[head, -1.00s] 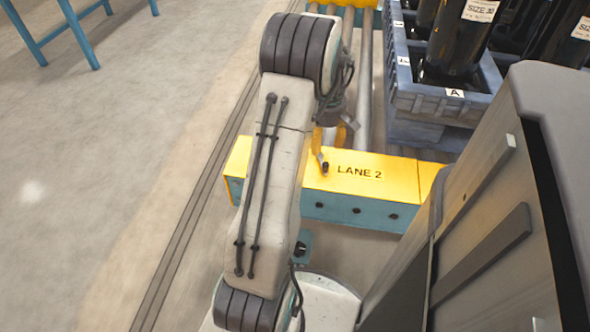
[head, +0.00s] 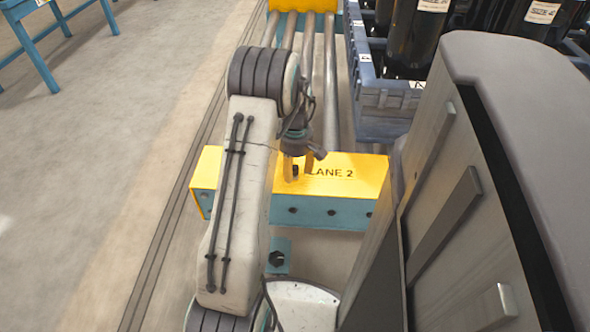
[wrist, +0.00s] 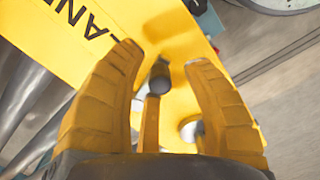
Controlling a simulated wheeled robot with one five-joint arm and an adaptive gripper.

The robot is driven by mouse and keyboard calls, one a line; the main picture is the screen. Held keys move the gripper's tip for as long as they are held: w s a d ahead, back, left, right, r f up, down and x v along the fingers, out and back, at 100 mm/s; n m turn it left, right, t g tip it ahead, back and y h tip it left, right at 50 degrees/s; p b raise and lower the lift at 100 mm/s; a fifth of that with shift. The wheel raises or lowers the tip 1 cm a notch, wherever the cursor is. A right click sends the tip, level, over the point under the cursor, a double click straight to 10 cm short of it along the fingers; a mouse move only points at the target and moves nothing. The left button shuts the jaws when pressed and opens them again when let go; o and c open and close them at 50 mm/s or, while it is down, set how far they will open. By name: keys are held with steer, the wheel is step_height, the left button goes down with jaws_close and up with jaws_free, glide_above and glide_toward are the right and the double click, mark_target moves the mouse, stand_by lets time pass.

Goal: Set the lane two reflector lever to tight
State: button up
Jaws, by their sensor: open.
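The lane two box (head: 350,186) is yellow on top and teal on its side, marked LANE 2. It also shows in the wrist view (wrist: 62,35). In the wrist view the lever (wrist: 151,118) is a yellow bar with a dark knob (wrist: 160,76) at its end. My gripper (wrist: 163,70) is open, with one yellow finger on each side of the lever; contact with it cannot be told. In the head view my gripper (head: 299,172) is over the box top, just left of the lettering, and partly hides the lever. No tight marking is readable.
A round silvery part (wrist: 192,130) is near the right finger in the wrist view. Rollers (head: 329,95) run behind the box. A grey-blue crate (head: 385,115) with black cylinders stands at back right.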

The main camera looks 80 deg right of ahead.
steer(key=shift+o, duration=0.2)
jaws_close()
stand_by(0.4)
